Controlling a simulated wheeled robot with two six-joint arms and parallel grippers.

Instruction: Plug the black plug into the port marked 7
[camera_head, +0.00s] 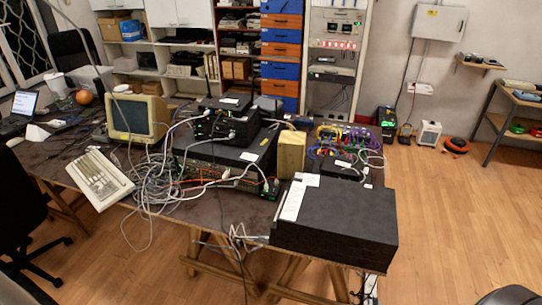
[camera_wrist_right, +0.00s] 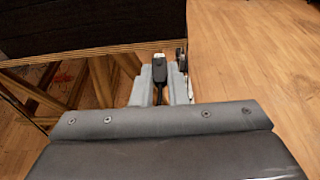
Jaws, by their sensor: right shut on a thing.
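In the right wrist view, my right gripper (camera_wrist_right: 160,80) is shut on a black plug (camera_wrist_right: 159,72). The plug stands between the grey fingers, with a pale tip pointing away from the wrist. In the head view only a small part of my right gripper (camera_head: 370,284) shows at the bottom edge, below the table's front right corner. I cannot make out a port marked 7 in either view. My left gripper is not in view.
A large black box (camera_head: 345,228) with white labels sits at the table's front right. It also shows in the wrist view (camera_wrist_right: 90,22), beyond the fingers. Stacked network gear (camera_head: 222,150), loose cables and a beige monitor (camera_head: 137,118) crowd the table. The wooden floor (camera_head: 460,215) at right is clear.

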